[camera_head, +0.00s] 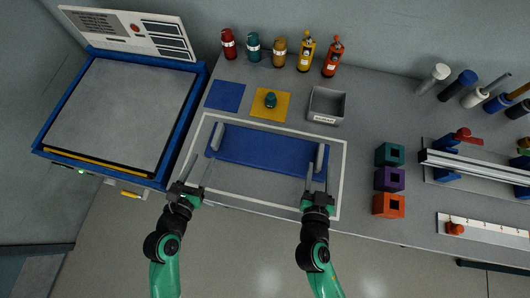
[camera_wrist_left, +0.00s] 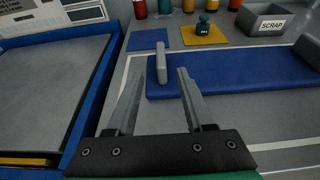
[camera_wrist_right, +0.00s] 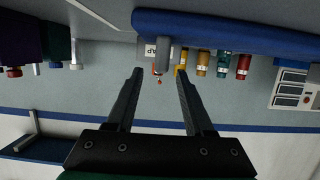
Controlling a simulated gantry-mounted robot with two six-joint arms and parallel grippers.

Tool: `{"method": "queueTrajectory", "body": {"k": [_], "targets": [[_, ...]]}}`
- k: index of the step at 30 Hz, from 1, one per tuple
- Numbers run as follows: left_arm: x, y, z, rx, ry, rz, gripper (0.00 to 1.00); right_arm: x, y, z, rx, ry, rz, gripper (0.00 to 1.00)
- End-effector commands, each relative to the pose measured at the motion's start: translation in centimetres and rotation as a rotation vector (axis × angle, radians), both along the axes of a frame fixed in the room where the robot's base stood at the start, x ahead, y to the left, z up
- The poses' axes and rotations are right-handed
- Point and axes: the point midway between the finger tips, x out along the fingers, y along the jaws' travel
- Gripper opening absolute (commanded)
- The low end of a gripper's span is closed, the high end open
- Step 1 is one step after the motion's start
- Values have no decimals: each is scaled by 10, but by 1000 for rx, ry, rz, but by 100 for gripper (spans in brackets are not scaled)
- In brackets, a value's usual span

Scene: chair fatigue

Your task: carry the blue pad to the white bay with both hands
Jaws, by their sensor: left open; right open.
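The blue pad (camera_head: 262,147) is a long flat board with a grey upright handle at each end. In the head view it appears in the upper part of a white rectangular outline (camera_head: 343,180) on the grey bench, likely the white bay. My left gripper (camera_head: 197,168) is open just in front of the left handle (camera_head: 217,137); the left wrist view shows that handle (camera_wrist_left: 161,62) beyond the fingertips. My right gripper (camera_head: 318,170) is open by the right handle (camera_head: 321,157), which shows between the fingertips in the right wrist view (camera_wrist_right: 162,54). Contact there is unclear.
A blue-framed tray (camera_head: 120,115) stands left of the bench. Behind the pad are a blue square (camera_head: 225,96), a yellow square (camera_head: 262,110), a grey scrap bin (camera_head: 326,106) and several bottles. Coloured blocks (camera_head: 389,180) stand to the right, near a rail fixture (camera_head: 470,167).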

Motion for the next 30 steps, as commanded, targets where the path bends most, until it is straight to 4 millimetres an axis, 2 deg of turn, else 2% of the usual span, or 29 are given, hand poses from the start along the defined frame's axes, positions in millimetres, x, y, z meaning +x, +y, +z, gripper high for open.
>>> {"method": "queueTrajectory", "body": {"k": [1,4,10,27,30], "targets": [[0,0,0,0,0,0,52,-12,4,3,0,0,6,52],[0,0,0,0,0,0,52,-33,8,10,-1,1,6,52],[0,0,0,0,0,0,52,-54,11,17,1,0,3,52],[0,0,0,0,0,0,52,-55,11,18,1,0,-1,52],[4,-3,5,2,-13,-9,52,-49,3,23,9,-13,-31,52]]}}
